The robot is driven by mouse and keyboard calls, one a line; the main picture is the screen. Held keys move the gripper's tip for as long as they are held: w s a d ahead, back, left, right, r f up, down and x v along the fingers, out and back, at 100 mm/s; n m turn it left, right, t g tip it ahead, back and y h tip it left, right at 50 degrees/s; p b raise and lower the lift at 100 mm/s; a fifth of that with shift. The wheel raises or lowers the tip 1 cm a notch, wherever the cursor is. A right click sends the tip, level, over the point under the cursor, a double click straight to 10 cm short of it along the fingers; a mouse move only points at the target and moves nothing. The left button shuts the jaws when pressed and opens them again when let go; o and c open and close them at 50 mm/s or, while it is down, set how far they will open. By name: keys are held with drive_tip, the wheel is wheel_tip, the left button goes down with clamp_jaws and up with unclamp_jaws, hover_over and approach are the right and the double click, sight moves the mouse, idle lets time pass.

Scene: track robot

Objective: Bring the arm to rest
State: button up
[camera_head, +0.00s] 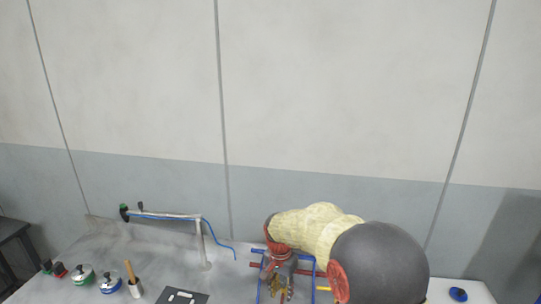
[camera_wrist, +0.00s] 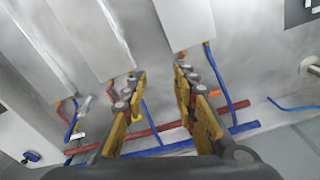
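In the wrist view, my gripper (camera_wrist: 160,80) has two yellow fingers with dark joints. They are spread apart, with nothing held between them. Beyond the fingers are pale panels, with a red bar (camera_wrist: 160,130) and a blue bar (camera_wrist: 245,128) crossing below. I cannot tell whether the fingertips touch anything. In the head view, I cannot clearly make out my gripper.
In the head view, a grey rounded body (camera_head: 385,262) and a wrinkled yellow covering (camera_head: 318,228) stand at the lower right, near red and blue pipework (camera_head: 258,268). The wall is bare.

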drive_tip(key=s+d+r+n+t+b, duration=0.1)
drive_tip(key=s+d+r, duration=0.3)
drive_tip(key=s, duration=0.6)
drive_tip(key=s+d+r+n+t+b, duration=0.2)
drive_tip(key=s+d+r, duration=0.3)
drive_tip(key=s, duration=0.6)
drive_tip(key=s+d+r+n+t+b, duration=0.2)
drive_tip(key=s+d+r, duration=0.3)
drive_tip(key=s, duration=0.6)
drive_tip(key=shift+s+d+n+b, duration=0.15)
drive_tip(key=shift+d+n+b, duration=0.45)
drive_tip(key=shift+d+b, duration=0.15)
